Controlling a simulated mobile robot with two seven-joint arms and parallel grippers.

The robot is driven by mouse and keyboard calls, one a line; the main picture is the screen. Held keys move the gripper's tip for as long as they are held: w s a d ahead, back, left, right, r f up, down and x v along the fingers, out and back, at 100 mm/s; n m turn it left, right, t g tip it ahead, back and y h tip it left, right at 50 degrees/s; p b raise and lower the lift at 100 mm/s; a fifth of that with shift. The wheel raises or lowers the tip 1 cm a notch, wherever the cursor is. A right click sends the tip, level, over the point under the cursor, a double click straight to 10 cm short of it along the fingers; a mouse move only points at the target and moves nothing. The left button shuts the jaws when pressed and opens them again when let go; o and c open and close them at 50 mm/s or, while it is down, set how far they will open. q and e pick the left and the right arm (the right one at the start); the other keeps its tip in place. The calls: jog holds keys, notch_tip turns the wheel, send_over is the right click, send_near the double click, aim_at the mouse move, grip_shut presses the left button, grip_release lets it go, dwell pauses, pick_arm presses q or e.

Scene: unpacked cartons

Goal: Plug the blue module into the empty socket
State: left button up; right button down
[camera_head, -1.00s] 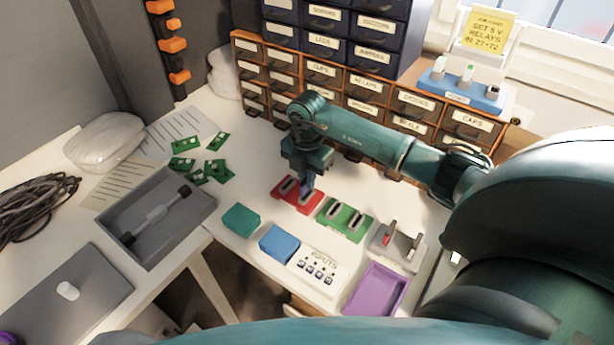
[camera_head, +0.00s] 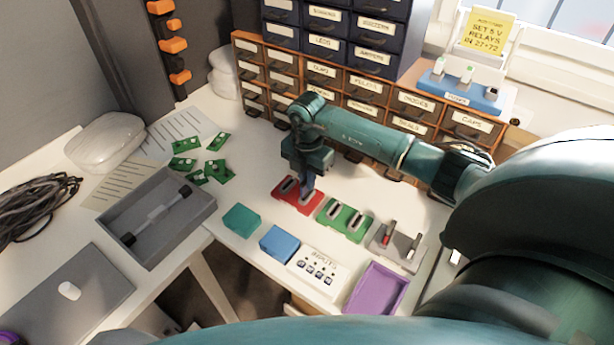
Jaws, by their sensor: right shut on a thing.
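My right gripper (camera_head: 307,186) points down over the right part of a red block (camera_head: 287,188) that carries dark slots. It is shut on a small dark blue piece (camera_head: 307,181), which looks like the blue module. The piece's lower end is at or just above the red block; I cannot tell whether it is inside a slot. A green block (camera_head: 345,220) with two dark slots lies just right of it. A larger blue block (camera_head: 278,244) lies on the table nearer to me. My left gripper is not in view.
Near the blocks are a teal block (camera_head: 241,220), a white button panel (camera_head: 318,273), a purple tray (camera_head: 363,290) and a grey fixture with levers (camera_head: 395,240). Drawer cabinets (camera_head: 365,85) stand close behind. A grey tray (camera_head: 200,208) and green boards (camera_head: 215,170) lie left.

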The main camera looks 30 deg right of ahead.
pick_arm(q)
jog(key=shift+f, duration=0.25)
pick_arm(e)
jog(key=shift+f, duration=0.65)
dwell(1.2)
jog(key=c, duration=1.5)
grip_release()
jog(key=shift+o, duration=0.2)
jog(key=shift+r, duration=0.1)
pick_arm(q)
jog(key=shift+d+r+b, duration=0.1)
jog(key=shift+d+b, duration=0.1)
jog(key=shift+b, duration=0.45)
pick_arm(e)
notch_tip(320, 180, up, 13)
